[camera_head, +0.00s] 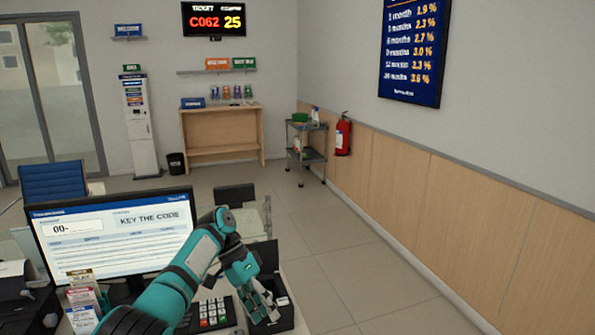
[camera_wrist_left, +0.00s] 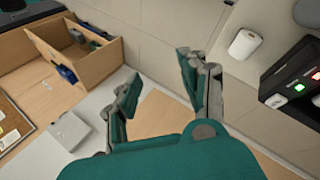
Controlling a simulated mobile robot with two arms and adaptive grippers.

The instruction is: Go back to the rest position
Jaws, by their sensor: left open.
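My left arm comes in from the left in the head view, teal with grey fingers. My left gripper (camera_head: 262,304) is above the counter, just right of a keypad (camera_head: 212,313) and in front of a dark box-like item (camera_head: 287,313). Whether it touches that item cannot be told. In the left wrist view my left gripper (camera_wrist_left: 158,80) has its two fingers spread wide, with nothing between them. My right gripper is in neither view.
A monitor (camera_head: 115,240) reading "KEY THE CODE" stands behind my left arm. Leaflets (camera_head: 82,300) stand at left. Open floor lies right of the counter.

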